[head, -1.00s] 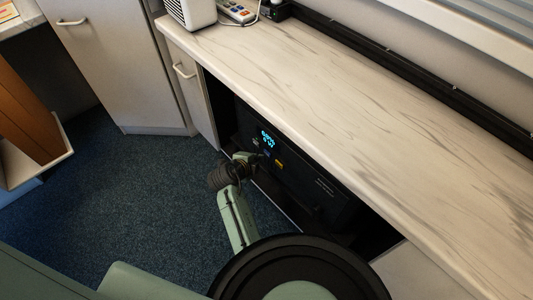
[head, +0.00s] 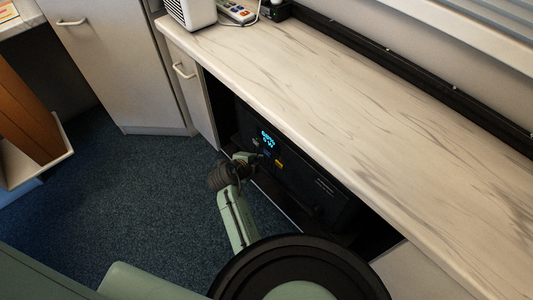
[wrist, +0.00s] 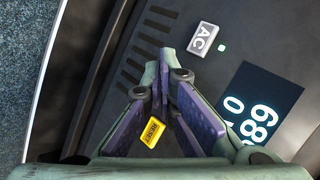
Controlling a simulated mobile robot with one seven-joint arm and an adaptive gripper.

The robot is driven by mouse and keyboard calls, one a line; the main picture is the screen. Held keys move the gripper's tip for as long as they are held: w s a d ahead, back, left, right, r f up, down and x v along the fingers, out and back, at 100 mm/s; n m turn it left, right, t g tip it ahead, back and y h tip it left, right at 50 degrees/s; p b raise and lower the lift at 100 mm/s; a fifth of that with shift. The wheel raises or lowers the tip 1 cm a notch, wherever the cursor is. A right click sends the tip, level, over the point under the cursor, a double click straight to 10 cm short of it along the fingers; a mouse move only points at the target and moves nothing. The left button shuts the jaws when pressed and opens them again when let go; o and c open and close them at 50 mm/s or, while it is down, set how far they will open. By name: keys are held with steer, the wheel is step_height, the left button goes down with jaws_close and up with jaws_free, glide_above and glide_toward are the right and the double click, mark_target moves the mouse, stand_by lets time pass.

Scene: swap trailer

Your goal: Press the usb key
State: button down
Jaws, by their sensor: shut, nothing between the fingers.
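The power unit (head: 312,185) is a dark box with a lit display (head: 267,138) in the opening under the counter. Its panel has a row of keys: a pale AC key (wrist: 203,39), a small bluish key (head: 267,153) in the middle, and a yellow RESET key (wrist: 152,132). The middle key's label is too small to read in the head view, and my fingers hide its place in the wrist view. My gripper (wrist: 173,70) is shut and empty, its fingertips at the panel between the AC and RESET keys. I cannot tell whether they touch a key.
The marble-patterned counter (head: 350,100) overhangs the unit. A cabinet door with a handle (head: 184,71) stands left of the opening. A small green light (wrist: 221,48) glows beside the AC key. Blue carpet (head: 150,200) is clear in front.

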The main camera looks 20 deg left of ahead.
steer(key=shift+w+d, duration=0.2)
steer(key=shift+w, duration=0.15)
steer(key=shift+w+d+b, duration=0.2)
steer(key=shift+w+b, duration=0.2)
stand_by(0.8)
steer(key=shift+s, duration=0.1)
steer(key=shift+s+a, duration=0.4)
steer(key=shift+s, duration=0.3)
steer(key=s, duration=0.1)
steer(key=s+a, duration=0.1)
steer(key=s, duration=0.1)
steer(key=s+a+b, duration=0.1)
steer(key=shift+s+a, duration=0.15)
steer(key=shift+a, duration=0.1)
stand_by(0.9)
